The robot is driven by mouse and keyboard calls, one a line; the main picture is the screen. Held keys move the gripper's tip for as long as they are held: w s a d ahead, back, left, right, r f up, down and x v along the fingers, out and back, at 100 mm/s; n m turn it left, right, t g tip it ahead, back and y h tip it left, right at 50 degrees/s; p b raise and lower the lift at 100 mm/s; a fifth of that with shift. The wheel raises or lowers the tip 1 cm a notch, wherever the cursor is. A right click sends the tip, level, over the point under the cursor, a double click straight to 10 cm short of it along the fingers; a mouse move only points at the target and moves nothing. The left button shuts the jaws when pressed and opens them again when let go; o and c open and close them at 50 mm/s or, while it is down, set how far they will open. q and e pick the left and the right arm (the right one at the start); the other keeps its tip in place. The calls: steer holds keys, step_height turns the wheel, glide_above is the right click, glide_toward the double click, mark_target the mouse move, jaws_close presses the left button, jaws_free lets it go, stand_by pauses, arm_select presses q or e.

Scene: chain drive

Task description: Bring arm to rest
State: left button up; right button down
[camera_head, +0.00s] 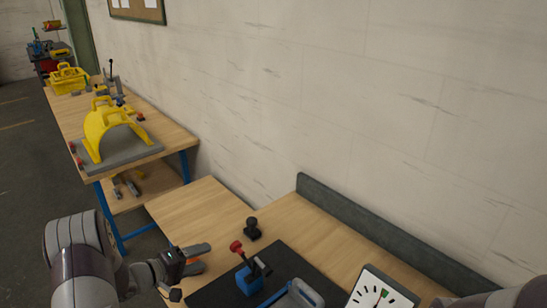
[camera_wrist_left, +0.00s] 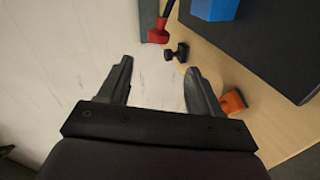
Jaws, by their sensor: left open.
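My left gripper (camera_head: 200,257) is above the left part of the near bench, its fingers pointing right in the head view. In the left wrist view the same gripper (camera_wrist_left: 160,67) has its two dark fingers wide apart with nothing between them. An orange piece (camera_wrist_left: 233,101) lies on the wood beside the right-hand finger, apart from it. It shows partly behind the gripper in the head view. Grey arm parts of mine show at the lower right of the head view, but no right gripper fingers are visible.
A dark mat (camera_head: 220,290) carries a blue block (camera_head: 247,281) with a red-knobbed lever (camera_head: 237,247). A black knobbed piece (camera_head: 252,229) stands behind it. A white dial (camera_head: 382,294) is at the front right. A grey upstand (camera_head: 365,222) edges the bench. A yellow guard (camera_head: 112,130) sits on another bench.

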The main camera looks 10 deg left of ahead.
arm_select(q)
steer(key=s+a+f+m+g+y, duration=0.3)
steer(key=s+a+f+g+y, duration=0.1)
steer(key=a+f+y, duration=0.35)
steer(key=s+d+r+m+g+y, duration=0.1)
steer(key=s+d+r+g+y, duration=0.15)
steer(key=s, duration=0.25)
steer(key=s+d+r+m+g, duration=0.1)
steer(key=s+d+r, duration=0.2)
steer(key=d, duration=0.3)
steer(key=s+d+r+m+g+h, duration=0.1)
steer(key=s+d+r+m, duration=0.1)
steer(key=s+d, duration=0.3)
steer(key=s+d+r+m+g, duration=0.2)
steer(key=s+d+r, duration=0.2)
steer(key=d, duration=0.3)
steer(key=shift+s+r+h, duration=0.25)
steer(key=shift+s+h, duration=0.15)
steer(key=shift+s, duration=0.1)
steer(key=shift+d, duration=0.1)
